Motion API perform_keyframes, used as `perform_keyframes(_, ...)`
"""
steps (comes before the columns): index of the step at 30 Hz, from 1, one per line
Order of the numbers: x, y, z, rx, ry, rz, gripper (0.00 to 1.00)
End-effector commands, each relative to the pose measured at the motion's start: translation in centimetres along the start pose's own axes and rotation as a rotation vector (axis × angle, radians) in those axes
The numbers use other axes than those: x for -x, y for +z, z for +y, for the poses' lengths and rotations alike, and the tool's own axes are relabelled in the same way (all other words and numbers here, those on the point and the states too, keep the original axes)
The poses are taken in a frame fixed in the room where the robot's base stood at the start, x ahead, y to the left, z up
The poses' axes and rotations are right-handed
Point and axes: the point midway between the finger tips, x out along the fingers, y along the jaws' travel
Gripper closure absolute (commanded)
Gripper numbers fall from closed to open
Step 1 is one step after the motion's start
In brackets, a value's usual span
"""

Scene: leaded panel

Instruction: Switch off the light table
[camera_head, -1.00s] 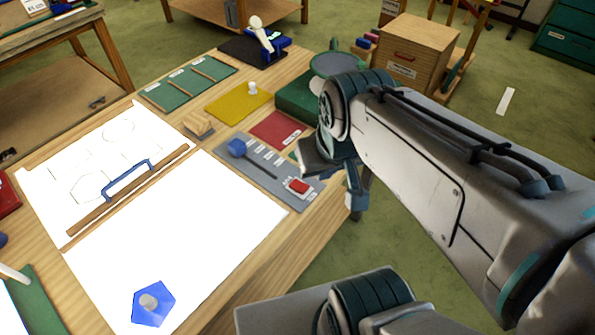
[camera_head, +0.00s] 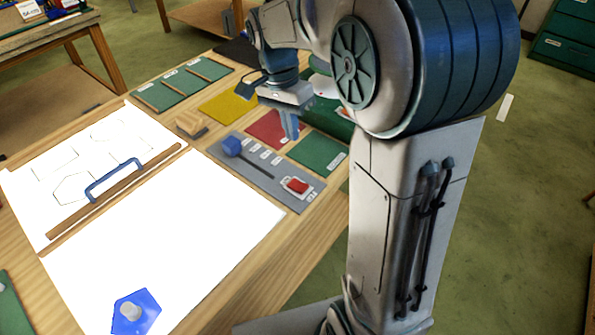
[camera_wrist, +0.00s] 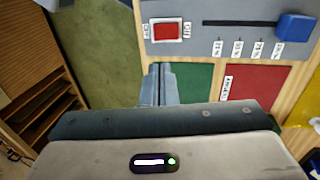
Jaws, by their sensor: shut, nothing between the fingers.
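The light table (camera_head: 215,225) glows bright white on the wooden bench. A grey control panel (camera_head: 228,158) lies beside its right edge, with a blue slider knob (camera_head: 232,146) and a red rocker switch (camera_head: 297,186) in a white frame. In the wrist view the red switch (camera_wrist: 167,32) and the blue knob (camera_wrist: 296,27) show at the top. My gripper (camera_head: 292,132) is shut and empty, above the red and green mats behind the panel. In the wrist view its fingers (camera_wrist: 159,75) point toward the switch, apart from it in the picture.
A blue pentagon piece (camera_head: 136,312) with a pale knob lies on the lit surface. A wooden bar with a blue handle (camera_head: 115,178) crosses it. A yellow mat (camera_head: 228,104), a red mat (camera_head: 268,129) and a green mat (camera_head: 318,154) lie around the panel.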

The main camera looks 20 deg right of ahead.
Motion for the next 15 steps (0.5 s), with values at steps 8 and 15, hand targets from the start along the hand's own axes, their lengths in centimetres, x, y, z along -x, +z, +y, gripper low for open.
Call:
perform_keyframes(8,-0.16,-0.15,-0.31,-0.019,0.008,-0.003,1.00)
perform_keyframes(15,-0.74,-0.14,-0.25,-0.018,0.010,-0.004,1.00)
